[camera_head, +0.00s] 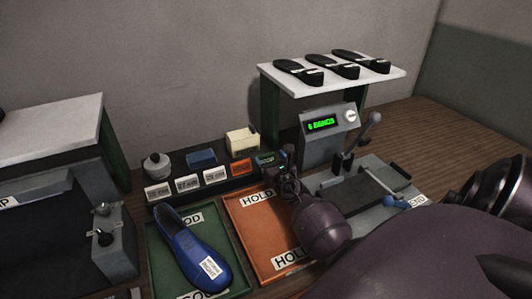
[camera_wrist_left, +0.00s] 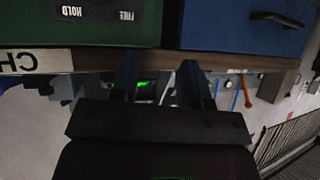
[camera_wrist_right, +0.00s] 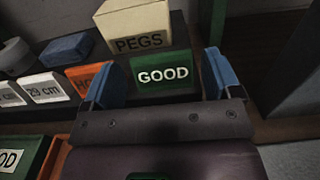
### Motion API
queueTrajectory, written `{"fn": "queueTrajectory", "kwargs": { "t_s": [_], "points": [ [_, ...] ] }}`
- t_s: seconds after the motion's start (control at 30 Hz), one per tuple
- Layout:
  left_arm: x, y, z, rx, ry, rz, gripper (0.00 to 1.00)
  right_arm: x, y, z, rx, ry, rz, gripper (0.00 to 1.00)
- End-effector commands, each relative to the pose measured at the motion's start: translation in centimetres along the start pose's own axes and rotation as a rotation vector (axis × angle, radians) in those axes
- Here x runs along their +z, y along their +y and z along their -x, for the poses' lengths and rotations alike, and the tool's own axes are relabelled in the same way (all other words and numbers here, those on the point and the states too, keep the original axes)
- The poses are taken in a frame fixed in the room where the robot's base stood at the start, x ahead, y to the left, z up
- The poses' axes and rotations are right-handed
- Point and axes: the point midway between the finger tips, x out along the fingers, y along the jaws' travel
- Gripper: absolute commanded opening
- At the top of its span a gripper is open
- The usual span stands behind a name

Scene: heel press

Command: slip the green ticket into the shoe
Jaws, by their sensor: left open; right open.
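The green ticket (camera_wrist_right: 163,76), marked GOOD, stands in the rack between the open fingers of my right gripper (camera_wrist_right: 165,75). The fingers are apart from it on both sides, as far as the right wrist view shows. In the head view the ticket (camera_head: 269,158) is partly hidden by my right gripper (camera_head: 282,164). The blue shoe (camera_head: 193,244) with a white label lies on the green GOOD tray (camera_head: 230,278), left of my right arm. My left gripper (camera_wrist_left: 158,80) is open and empty in its wrist view, facing green and blue drawer fronts; the head view does not show it.
An orange ticket (camera_head: 242,167), white size cards (camera_head: 187,184), a blue block (camera_head: 201,158) and a PEGS box (camera_head: 242,140) sit by the ticket. The orange HOLD tray (camera_head: 247,224) is empty where visible. A grey press (camera_head: 330,133) and shelf of black shoes (camera_head: 268,69) stand behind.

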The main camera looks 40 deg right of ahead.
Motion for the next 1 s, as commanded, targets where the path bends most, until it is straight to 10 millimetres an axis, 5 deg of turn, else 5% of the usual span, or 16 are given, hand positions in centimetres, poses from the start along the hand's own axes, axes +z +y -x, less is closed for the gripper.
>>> {"fn": "queueTrajectory", "kwargs": {
  "t_s": [0.3, 0.6, 0.77, 1.0],
  "points": [
    [0.5, -0.1, 0.8, -0.001, -0.031, 0.003, 0.42, 0.0, 0.0, 5.6, 0.000, 0.003, 0.000, 0.84],
    [0.5, -0.1, 0.9, -0.001, -0.033, 0.004, 0.42, 0.1, 0.1, 8.0, 0.002, -0.002, -0.001, 0.87],
    [0.9, 0.0, 0.5, -0.001, -0.026, 0.005, 0.42, 2.1, 0.5, 6.0, 0.019, -0.055, 0.014, 0.87],
    [2.6, 0.2, -0.7, -0.002, -0.021, 0.005, 0.42, 10.2, 2.5, -0.3, 0.145, -0.218, 0.167, 0.87]
  ]
}}
